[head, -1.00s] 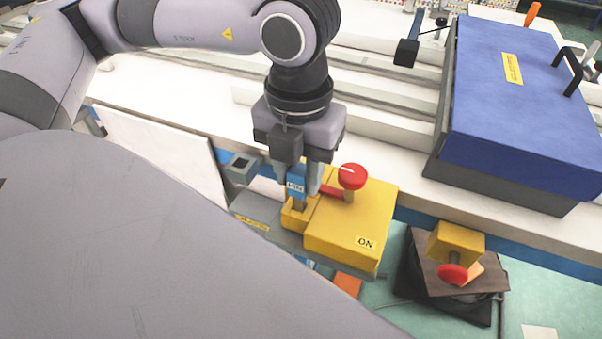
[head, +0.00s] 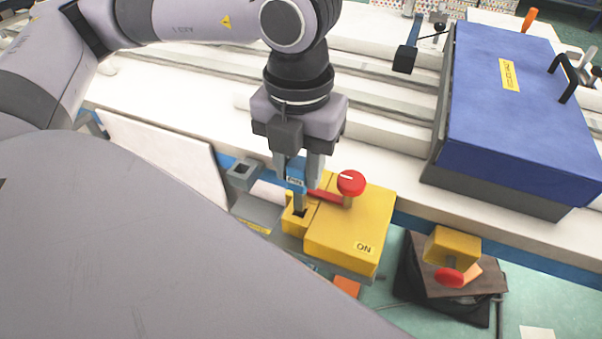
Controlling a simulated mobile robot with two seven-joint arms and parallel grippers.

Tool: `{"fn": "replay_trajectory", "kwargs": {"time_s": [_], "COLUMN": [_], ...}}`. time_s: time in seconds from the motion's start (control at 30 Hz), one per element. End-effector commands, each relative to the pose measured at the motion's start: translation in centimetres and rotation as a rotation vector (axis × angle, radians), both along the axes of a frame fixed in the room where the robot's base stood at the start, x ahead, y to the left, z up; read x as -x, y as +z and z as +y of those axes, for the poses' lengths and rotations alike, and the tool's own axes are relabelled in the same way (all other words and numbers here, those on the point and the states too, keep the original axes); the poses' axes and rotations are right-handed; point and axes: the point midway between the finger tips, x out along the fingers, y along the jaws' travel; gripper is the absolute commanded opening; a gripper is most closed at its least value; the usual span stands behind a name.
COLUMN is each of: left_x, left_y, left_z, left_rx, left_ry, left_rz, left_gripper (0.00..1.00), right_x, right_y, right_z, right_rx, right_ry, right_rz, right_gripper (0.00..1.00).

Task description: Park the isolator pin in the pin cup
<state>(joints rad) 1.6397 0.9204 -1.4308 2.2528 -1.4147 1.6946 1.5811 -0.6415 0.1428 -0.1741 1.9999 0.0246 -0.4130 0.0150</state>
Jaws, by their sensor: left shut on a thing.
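The isolator pin (head: 296,174) has a blue labelled head and a grey shaft. My left gripper (head: 300,178) is shut on its blue head from above. The shaft is upright, over the dark slot in the low part of the yellow isolator box (head: 345,232); I cannot tell whether its tip is still inside the slot. The pin cup (head: 243,172), a grey square holder with a dark opening, is just left of the pin and looks empty. My right gripper is not in view.
A red knob (head: 351,183) with a red lever stands on the box, close to the right of my gripper. A large blue-covered machine (head: 525,100) is at right. A second yellow block (head: 453,245) with a red knob sits lower right. My arm covers the lower left.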

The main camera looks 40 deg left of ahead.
Motion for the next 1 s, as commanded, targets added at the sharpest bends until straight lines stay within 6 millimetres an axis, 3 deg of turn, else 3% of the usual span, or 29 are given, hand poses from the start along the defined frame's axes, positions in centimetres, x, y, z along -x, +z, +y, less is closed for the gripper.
{"fn": "replay_trajectory", "kwargs": {"time_s": [0.27,0.77,1.0], "left_x": [0.0,0.0,0.0], "left_y": [0.2,3.8,4.0], "left_z": [0.0,0.0,0.0], "left_rx": [0.000,0.000,0.000], "left_ry": [0.000,0.000,0.000], "left_rz": [-0.001,-0.001,0.000], "left_gripper": [0.00,0.00,0.00], "right_x": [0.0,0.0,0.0], "right_y": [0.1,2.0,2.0], "right_z": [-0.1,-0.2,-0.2], "right_rx": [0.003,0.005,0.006], "right_ry": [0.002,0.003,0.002], "right_rz": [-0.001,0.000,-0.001], "right_gripper": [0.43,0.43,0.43]}}
